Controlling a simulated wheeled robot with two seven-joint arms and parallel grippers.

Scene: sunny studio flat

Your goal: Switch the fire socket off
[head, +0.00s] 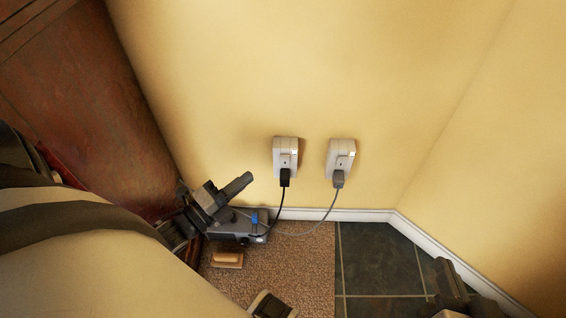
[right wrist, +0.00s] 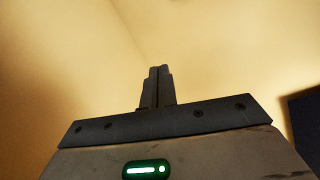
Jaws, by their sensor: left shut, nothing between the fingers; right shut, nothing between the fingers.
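Two white wall sockets are side by side on the yellow wall. The left socket (head: 286,146) has a black plug (head: 285,177) in it, and the right socket (head: 341,149) has a grey plug (head: 338,179). No label tells me which is the fire socket. The switch positions are too small to read. My left gripper (head: 246,179) is shut and empty, left of and slightly below the left socket, apart from it. My right gripper (head: 443,268) is at the lower right, well away from both sockets; its shut, empty fingers show in the right wrist view (right wrist: 157,72).
Cords hang from both plugs toward a grey object (head: 240,230) low by the wall, partly behind my left gripper. A small wooden-looking block (head: 227,259) is below it. Brown carpet (head: 300,265) and dark tiles (head: 375,260) meet a white skirting board (head: 425,240). A reddish-brown panel (head: 80,90) stands left.

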